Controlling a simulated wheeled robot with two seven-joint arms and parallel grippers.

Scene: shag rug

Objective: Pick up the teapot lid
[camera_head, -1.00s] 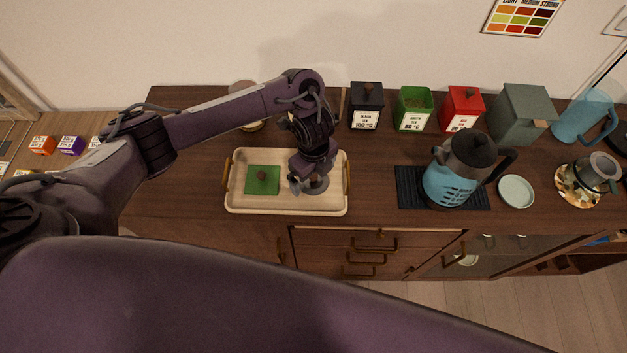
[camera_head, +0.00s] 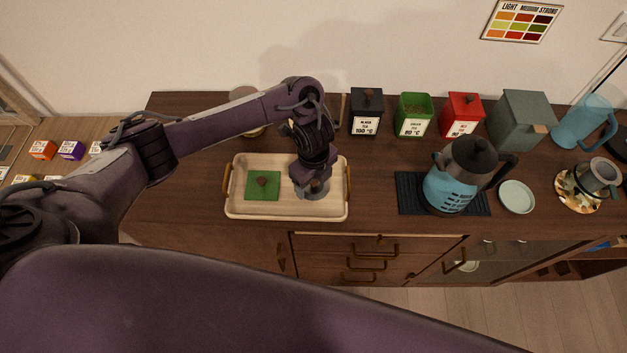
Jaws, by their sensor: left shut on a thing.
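A grey round lid (camera_head: 314,194), which I take for the teapot lid, is on the right half of the pale wooden tray (camera_head: 262,209). My left gripper (camera_head: 311,186) points down over it and is shut on it. The gripper hides much of the lid, and I cannot tell whether the lid is clear of the tray floor. My right gripper is not in view.
Black (camera_head: 366,112), green (camera_head: 412,117) and red (camera_head: 462,116) tea boxes stand behind the tray. A blue kettle (camera_head: 450,188) stands on a dark mat to the right, beside a pale saucer (camera_head: 516,197). A grey pot (camera_head: 598,176) stands far right. A round item is partly hidden behind my arm.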

